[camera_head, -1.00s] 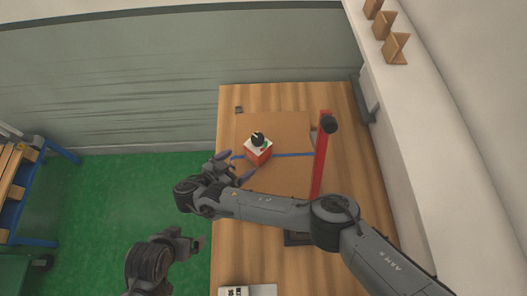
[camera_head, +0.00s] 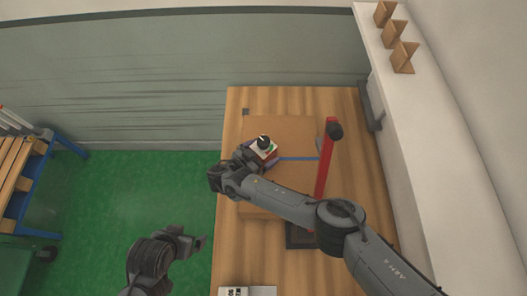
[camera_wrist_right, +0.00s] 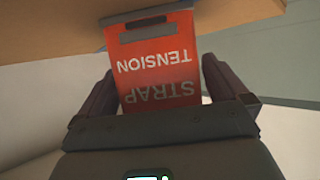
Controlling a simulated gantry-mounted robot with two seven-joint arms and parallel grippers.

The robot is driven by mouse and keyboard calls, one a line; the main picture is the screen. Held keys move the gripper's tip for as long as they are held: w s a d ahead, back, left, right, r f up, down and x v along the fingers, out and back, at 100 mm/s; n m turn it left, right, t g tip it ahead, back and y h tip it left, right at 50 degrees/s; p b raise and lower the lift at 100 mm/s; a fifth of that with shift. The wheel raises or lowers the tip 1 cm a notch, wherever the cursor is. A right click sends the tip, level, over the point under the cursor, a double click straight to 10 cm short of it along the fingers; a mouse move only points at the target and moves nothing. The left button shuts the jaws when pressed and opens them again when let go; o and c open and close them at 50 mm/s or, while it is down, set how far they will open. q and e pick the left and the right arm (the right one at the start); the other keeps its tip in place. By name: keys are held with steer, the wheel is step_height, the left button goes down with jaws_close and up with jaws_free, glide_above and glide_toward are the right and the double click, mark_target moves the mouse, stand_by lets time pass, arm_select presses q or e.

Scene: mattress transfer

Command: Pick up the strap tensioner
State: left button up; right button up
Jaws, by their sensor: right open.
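The strap tensioner (camera_head: 266,151) is a red box with a pale top and a black knob, on the brown cardboard of the table. My right gripper (camera_head: 252,157) is at its near left side and partly covers it. In the right wrist view, the tensioner's red face (camera_wrist_right: 155,70) with upside-down "STRAP TENSION" lettering lies between the two spread fingers of the right gripper (camera_wrist_right: 158,72), with small gaps at the sides. My left gripper (camera_head: 196,243) is low over the green floor, left of the table; its fingers are unclear.
A blue strap (camera_head: 298,158) crosses the cardboard (camera_head: 292,128). A red post (camera_head: 326,168) with a black top stands right of the tensioner, close to my right arm. The wooden table (camera_head: 236,108) meets a white ledge at right. A blue-framed rack (camera_head: 37,185) stands at far left.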

steer(key=shift+w+d+f, duration=0.25)
steer(key=shift+w+d, duration=0.05)
steer(key=c, duration=0.6)
steer(key=shift+r, duration=0.1)
steer(key=c, duration=1.2)
steer(key=shift+r, duration=0.15)
